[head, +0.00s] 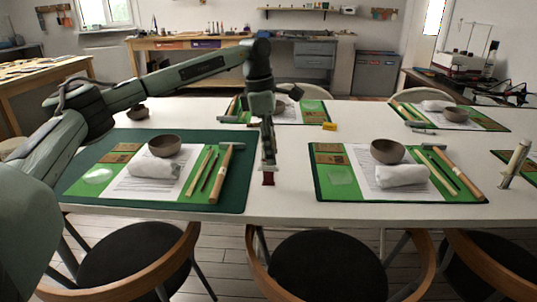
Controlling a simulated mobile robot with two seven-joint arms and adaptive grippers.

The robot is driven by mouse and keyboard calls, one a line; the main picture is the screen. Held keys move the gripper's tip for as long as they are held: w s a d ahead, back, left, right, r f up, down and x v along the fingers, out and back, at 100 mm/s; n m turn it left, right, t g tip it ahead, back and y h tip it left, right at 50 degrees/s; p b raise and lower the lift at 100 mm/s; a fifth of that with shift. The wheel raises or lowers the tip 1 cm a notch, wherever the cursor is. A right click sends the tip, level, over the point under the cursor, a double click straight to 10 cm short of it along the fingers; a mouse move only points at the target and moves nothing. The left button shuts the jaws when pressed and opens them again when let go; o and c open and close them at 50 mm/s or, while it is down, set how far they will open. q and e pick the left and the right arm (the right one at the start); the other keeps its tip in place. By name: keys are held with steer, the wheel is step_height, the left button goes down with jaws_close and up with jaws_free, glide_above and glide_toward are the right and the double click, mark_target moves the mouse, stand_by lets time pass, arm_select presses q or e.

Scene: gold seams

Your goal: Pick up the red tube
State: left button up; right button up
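The red tube (268,179) is a small dark red shape on the white table, in the gap between the front left and front right mats. My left gripper (268,166) points straight down at it, its fingertips at the tube's upper part. The gripper covers much of the tube. I cannot tell whether the fingers are closed on it.
A green mat (70,196) with a bowl, white cloth and wooden tools lies left of the gripper; a similar mat (330,190) lies right. Chairs line the front edge.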

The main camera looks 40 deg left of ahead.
arm_select(q)
jaws_close()
